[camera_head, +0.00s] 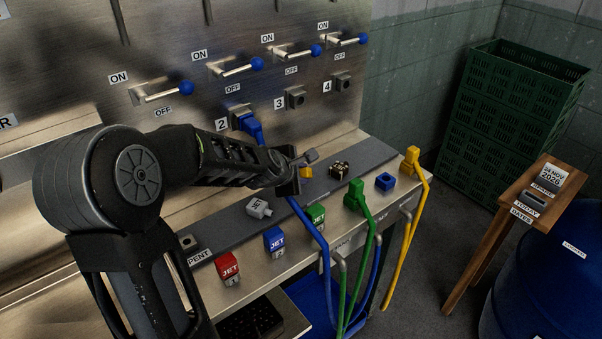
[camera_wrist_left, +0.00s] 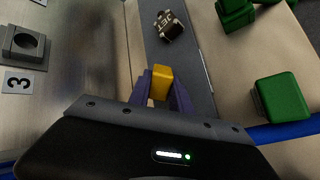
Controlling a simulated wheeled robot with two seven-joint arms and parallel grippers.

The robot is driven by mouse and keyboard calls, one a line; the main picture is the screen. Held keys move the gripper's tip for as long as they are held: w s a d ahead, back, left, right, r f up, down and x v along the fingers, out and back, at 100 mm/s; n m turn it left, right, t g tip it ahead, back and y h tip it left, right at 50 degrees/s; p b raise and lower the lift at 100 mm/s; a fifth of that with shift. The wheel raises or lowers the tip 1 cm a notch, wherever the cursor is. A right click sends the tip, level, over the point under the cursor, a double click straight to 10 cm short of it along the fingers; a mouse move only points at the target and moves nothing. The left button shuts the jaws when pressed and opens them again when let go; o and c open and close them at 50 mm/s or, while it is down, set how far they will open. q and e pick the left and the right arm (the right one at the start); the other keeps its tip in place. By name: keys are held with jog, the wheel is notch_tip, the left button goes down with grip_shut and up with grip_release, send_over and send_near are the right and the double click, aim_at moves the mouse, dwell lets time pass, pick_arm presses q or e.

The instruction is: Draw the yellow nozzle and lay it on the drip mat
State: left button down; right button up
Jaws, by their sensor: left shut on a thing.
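My left gripper (camera_head: 303,170) is shut on the yellow nozzle, a small yellow block (camera_head: 306,173). In the left wrist view the yellow nozzle (camera_wrist_left: 161,82) sits between the two purple-grey fingers (camera_wrist_left: 161,92). The gripper is over the dark grey drip mat (camera_head: 372,153), a long strip on the steel ledge. I cannot tell whether the nozzle touches the mat. Most of the nozzle is hidden by the gripper in the head view. My right gripper is not in view.
A dark brassy nozzle (camera_head: 339,170) and a grey JET nozzle (camera_head: 258,207) lie on the mat. A blue connector (camera_head: 250,126) is at socket 2. Hoses hang over the ledge.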

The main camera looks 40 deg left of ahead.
pick_arm(q)
jog(key=c, duration=1.1)
grip_release()
jog(key=p+v, duration=0.3)
jog(key=v, duration=0.4)
jog(key=shift+s+r, duration=0.2)
jog(key=shift+s, duration=0.1)
